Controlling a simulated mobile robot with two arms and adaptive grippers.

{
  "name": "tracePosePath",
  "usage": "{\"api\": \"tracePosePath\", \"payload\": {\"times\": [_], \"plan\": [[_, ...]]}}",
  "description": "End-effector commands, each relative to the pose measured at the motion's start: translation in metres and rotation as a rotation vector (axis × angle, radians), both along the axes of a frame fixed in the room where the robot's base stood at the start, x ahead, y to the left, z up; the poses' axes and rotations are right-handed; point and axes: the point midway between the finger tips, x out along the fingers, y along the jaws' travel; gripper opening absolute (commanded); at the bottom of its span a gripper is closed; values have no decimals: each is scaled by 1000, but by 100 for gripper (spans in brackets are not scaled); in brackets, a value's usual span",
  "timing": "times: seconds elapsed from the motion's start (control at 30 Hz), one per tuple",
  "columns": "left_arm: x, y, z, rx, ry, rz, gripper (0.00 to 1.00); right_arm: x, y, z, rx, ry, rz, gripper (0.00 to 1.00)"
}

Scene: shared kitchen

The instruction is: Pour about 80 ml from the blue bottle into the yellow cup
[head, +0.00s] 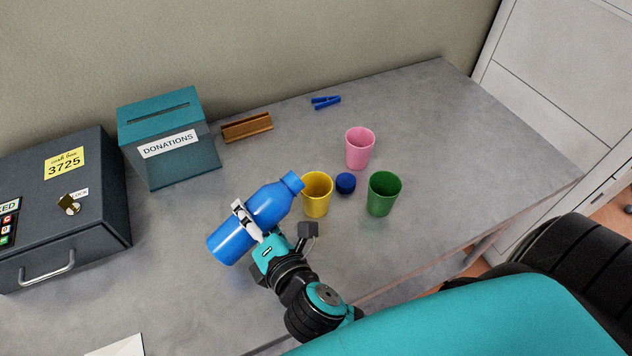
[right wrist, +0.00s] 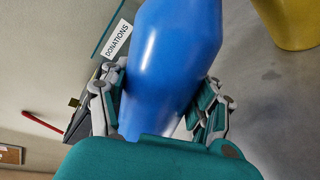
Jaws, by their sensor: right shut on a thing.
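The blue bottle (head: 228,241) is tilted, its neck pointing up and right toward the yellow cup (head: 317,203). My right gripper (head: 256,222) is shut around the bottle's body. The right wrist view shows the bottle (right wrist: 172,65) between both fingers (right wrist: 165,105). The bottle's mouth end is just left of the cup's rim; I cannot tell its exact height above the table. The yellow cup stands upright, and part of it shows in the right wrist view (right wrist: 288,22). No stream of liquid is visible, and the level inside the cup cannot be made out. My left gripper is not in view.
A small dark blue round piece (head: 345,184) lies between the yellow cup and a green cup (head: 382,200). A pink cup (head: 359,150) stands behind. A donations box (head: 165,125), brown holder (head: 246,128), blue clip (head: 325,101) and dark cash box (head: 100,215) are farther off. The table's right side is clear.

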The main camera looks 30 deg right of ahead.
Motion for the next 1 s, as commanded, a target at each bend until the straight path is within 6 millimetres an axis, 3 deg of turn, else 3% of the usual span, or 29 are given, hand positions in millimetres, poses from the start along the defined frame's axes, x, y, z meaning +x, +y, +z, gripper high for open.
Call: {"api": "tracePosePath", "payload": {"times": [0.77, 0.97, 1.0], "plan": [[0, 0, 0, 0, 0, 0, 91, 0, 0, 0, -1, -1, 0, 17], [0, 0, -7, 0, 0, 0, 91, 1, -2, -11, -71, -11, -1, 17], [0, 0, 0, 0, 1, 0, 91, 1, -5, -5, -122, -21, -2, 17]]}}
